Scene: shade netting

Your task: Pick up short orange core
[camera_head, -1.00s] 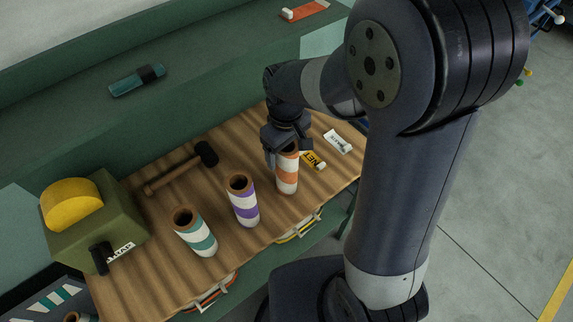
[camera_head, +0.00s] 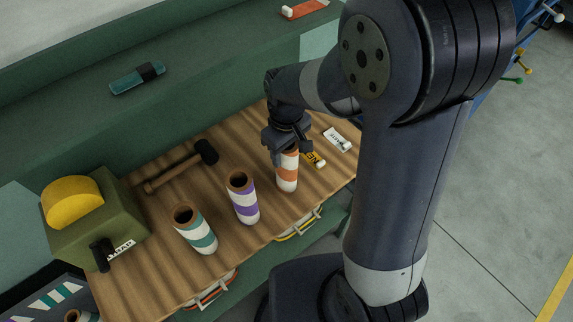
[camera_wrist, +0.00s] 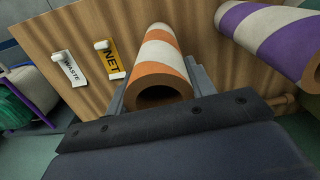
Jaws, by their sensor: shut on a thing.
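The short orange core (camera_head: 287,178) is an upright tube with orange and white bands and a brown hollow end. It stands on the wooden bench top, right of the purple core. My gripper (camera_head: 288,148) is over its top end and shut on it, hiding the rim in the head view. In the wrist view the orange core (camera_wrist: 160,68) lies between my gripper's fingers (camera_wrist: 158,88), with its open brown end facing the camera. I cannot tell if its base is clear of the bench.
A purple-banded core (camera_head: 243,203) and a teal-banded core (camera_head: 199,236) stand to the left. A mallet (camera_head: 180,168) lies behind them. A yellow NET tag (camera_head: 314,159) and a white WASTE tag (camera_head: 338,139) lie right of the orange core. A green box (camera_head: 97,222) stands at left.

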